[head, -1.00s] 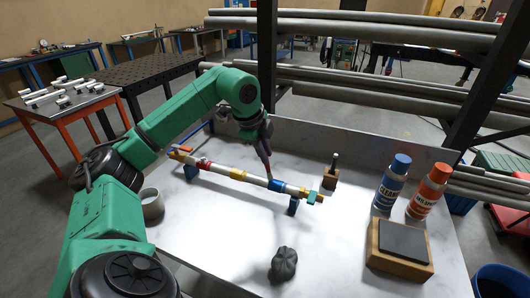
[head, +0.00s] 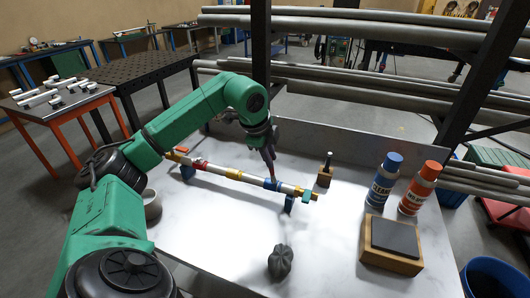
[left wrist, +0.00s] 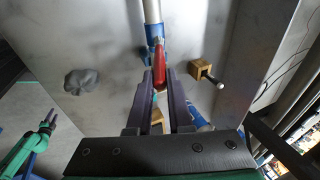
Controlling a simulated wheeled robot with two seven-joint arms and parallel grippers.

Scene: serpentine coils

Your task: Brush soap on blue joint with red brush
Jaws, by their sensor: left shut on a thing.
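My left gripper (head: 268,146) is shut on the red brush (left wrist: 159,68), which points down. In the head view the brush tip is at the blue joint (head: 272,184) on the white pipe (head: 229,173). In the left wrist view the tip overlaps the blue fitting at the pipe (left wrist: 151,10); I cannot tell whether it touches. The pipe also has a red joint (head: 200,164) and yellow ones, and rests on blue supports. What looks like my right gripper (left wrist: 47,120) is small at the left wrist view's lower left, away from the pipe; its jaws are unclear.
A wooden holder (head: 324,179) with a dark upright stands behind the pipe's right end. A blue-capped bottle (head: 381,187), an orange-capped bottle (head: 417,192) and a wooden block with dark pad (head: 390,245) stand right. A dark lump (head: 280,262) lies in front; a grey cup (head: 152,205) stands left.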

